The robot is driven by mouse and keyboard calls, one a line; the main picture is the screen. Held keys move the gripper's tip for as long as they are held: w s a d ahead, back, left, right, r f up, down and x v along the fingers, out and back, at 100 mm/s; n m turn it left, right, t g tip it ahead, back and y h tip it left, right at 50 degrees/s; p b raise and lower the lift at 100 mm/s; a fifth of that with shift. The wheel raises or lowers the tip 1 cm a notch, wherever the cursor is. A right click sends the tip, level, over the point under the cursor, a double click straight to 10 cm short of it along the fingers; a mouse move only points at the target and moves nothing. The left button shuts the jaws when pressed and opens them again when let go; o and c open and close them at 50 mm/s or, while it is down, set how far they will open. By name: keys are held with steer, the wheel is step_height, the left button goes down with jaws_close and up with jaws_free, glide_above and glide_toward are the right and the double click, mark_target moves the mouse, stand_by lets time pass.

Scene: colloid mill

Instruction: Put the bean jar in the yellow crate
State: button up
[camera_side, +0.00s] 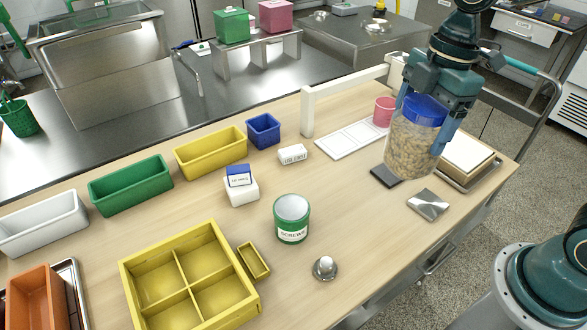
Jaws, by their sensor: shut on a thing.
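The bean jar (412,145) is a clear jar of tan beans with a blue lid, at the right of the table in the side view. My gripper (423,128) is shut on the jar, one finger on each side near its lid. The jar is upright, over or on a dark pad; I cannot tell whether its base touches. The yellow crate (189,226) is a square box with four-way dividers at the front left, and it looks empty. A long yellow bin (210,152) stands farther back, also empty.
A green "SCREWS" tin (291,219), a small yellow tray (253,260) and a metal knob (325,268) stand between jar and crate. A white frame (308,112), pink cup (384,111) and metal plate (428,204) are near the jar.

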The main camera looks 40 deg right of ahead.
steer(key=w+a+f+n, duration=0.1)
steer(key=w+a, duration=0.3)
steer(key=a, duration=0.5)
steer(key=w+a+f, duration=0.1)
steer(key=w+a, duration=0.3)
steer(key=a, duration=0.5)
steer(key=w+a+f+n, duration=0.1)
steer(key=w+a, duration=0.3)
steer(key=a, duration=0.5)
steer(key=s+a+f, duration=0.1)
steer(key=a+f, duration=0.1)
steer(key=a, duration=0.4)
steer(key=s+a+f, duration=0.1)
steer(key=a+f, duration=0.2)
steer(key=a, duration=0.4)
step_height(320, 180, down, 8)
steer(key=shift+r, duration=0.25)
steer(key=shift+s+f, duration=0.1)
steer(key=o, duration=1.4)
steer(key=shift+d+f, duration=0.1)
steer(key=shift+c, duration=0.2)
